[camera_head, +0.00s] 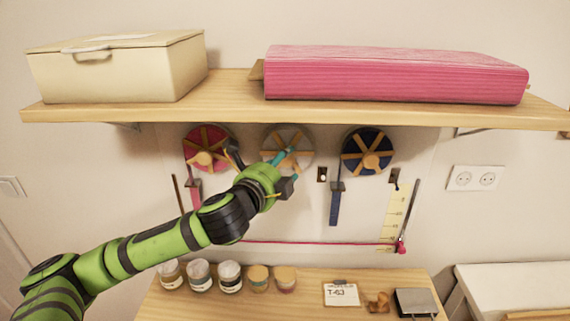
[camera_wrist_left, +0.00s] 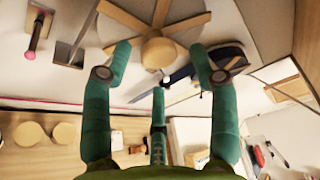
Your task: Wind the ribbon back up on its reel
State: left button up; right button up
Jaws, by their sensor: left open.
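Three spoked reels hang on the wall under the shelf: a pink reel (camera_head: 208,138), a pale middle reel (camera_head: 270,138) and a navy reel (camera_head: 367,151). My left gripper (camera_head: 268,155) is in front of the middle reel, partly covering it. In the left wrist view the open teal fingers (camera_wrist_left: 160,58) are spread on both sides of the middle reel's round wooden knob (camera_wrist_left: 158,52), with nothing gripped. A pink ribbon (camera_head: 320,242) runs level low on the wall, ending at the right near a pink piece (camera_head: 401,247). My right gripper is not in view.
The shelf (camera_head: 240,84) above holds a cream box (camera_head: 118,68) and a pink fabric bolt (camera_head: 395,76). Below, a table (camera_head: 235,305) carries several jars and a card (camera_head: 341,293). A navy ribbon end (camera_head: 335,208) hangs beside a yellow scale (camera_head: 396,215).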

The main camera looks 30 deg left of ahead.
pick_arm(q)
jog(key=s, duration=0.6)
jog(key=shift+d+r, duration=0.4)
jog(key=shift+w, duration=0.1)
